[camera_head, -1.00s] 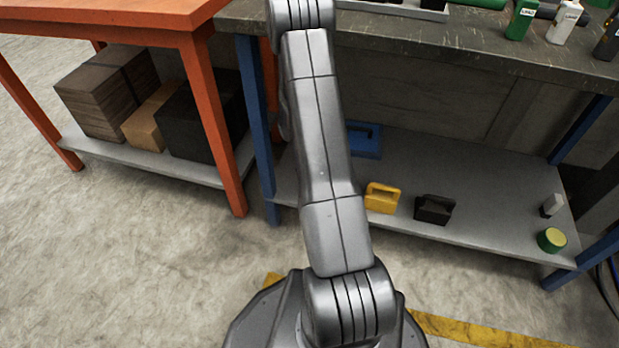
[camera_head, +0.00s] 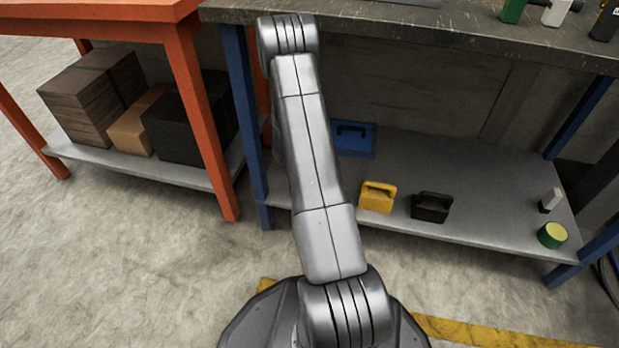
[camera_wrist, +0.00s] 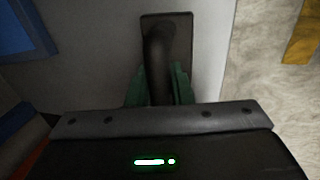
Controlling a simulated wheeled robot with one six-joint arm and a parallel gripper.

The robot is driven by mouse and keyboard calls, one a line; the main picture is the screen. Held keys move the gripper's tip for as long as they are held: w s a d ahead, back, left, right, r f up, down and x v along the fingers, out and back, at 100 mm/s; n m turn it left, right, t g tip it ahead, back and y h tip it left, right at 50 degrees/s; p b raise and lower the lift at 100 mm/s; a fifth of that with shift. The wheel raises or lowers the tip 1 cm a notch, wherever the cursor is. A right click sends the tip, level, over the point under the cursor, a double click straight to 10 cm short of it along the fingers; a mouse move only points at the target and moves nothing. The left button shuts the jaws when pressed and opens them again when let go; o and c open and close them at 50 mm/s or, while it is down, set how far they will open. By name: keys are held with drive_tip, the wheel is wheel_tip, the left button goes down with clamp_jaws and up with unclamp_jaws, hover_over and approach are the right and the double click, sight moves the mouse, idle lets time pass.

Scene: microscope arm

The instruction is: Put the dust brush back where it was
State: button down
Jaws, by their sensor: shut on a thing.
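My gripper (camera_wrist: 160,72) shows in the wrist view, its green fingers shut on the dark handle of the dust brush (camera_wrist: 158,45). The handle curves away from the fingers, over a dark rectangular part that I take to be the brush's head. A pale grey surface (camera_wrist: 95,65) lies behind the brush; I cannot tell whether the brush touches it. In the head view my arm reaches up in front of the workbench (camera_head: 430,38), and neither the gripper nor the brush can be seen there.
Bottles (camera_head: 556,12) stand on the bench top. An orange table (camera_head: 100,18) is at left.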

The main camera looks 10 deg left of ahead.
drive_tip(key=c, duration=1.3)
unclamp_jaws()
drive_tip(key=p+v, duration=0.5)
drive_tip(key=v, duration=0.7)
drive_tip(key=shift+r, duration=0.1)
